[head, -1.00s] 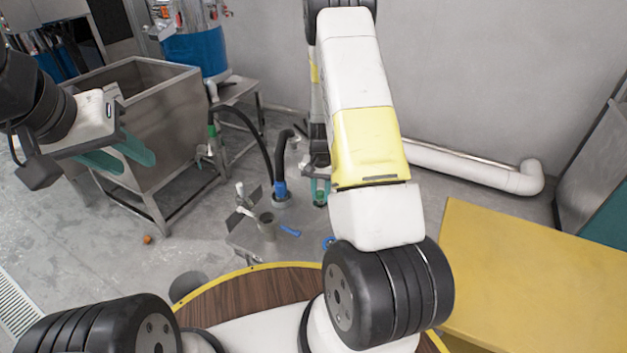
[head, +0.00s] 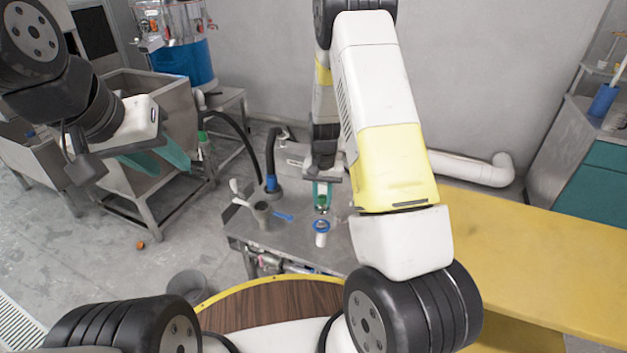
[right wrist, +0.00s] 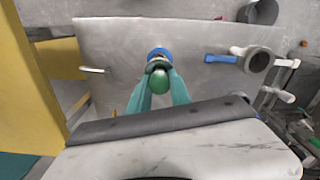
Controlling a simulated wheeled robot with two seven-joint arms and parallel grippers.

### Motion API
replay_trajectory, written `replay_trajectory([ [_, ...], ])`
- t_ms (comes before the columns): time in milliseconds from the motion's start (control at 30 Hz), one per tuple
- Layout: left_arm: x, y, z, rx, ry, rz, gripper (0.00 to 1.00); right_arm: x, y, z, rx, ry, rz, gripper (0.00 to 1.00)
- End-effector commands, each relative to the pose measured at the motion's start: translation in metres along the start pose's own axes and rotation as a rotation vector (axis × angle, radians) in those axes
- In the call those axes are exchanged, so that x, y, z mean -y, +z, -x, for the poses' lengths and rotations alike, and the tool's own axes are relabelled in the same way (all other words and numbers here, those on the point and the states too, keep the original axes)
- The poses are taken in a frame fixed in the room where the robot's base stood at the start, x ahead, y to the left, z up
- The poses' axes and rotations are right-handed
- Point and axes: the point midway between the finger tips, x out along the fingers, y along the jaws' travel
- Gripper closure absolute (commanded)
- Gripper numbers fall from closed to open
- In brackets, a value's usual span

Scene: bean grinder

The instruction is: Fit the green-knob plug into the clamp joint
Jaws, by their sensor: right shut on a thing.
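My right gripper (head: 322,198) is shut on the green-knob plug, whose green knob (right wrist: 159,82) shows between its teal fingers in the right wrist view. In the head view the green knob (head: 321,201) is partly covered by the fingers. A white fitting with a blue rim (head: 321,228) stands on the metal table just below the plug; its blue rim (right wrist: 160,54) shows just beyond the knob. I cannot tell if they touch, or if this fitting is the clamp joint. My left gripper (head: 165,160) is open and empty, away to the left.
A black hose with a blue collar (head: 271,183) rises behind. A yellow table (head: 540,250) lies right and a steel bin (head: 165,105) left.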

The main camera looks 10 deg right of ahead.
Motion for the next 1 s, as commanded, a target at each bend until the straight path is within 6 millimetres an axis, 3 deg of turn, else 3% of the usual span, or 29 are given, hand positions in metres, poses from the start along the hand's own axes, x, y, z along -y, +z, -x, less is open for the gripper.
replay_trajectory([
  [533,0.000,0.000,0.000,0.000,0.000,0.000,0.64,0.000,0.000,-0.046,0.001,0.000,-0.001,1.00],
  [1000,0.000,0.000,0.000,0.000,0.000,0.000,0.64,0.000,0.000,-0.055,-0.001,-0.001,0.000,1.00],
])
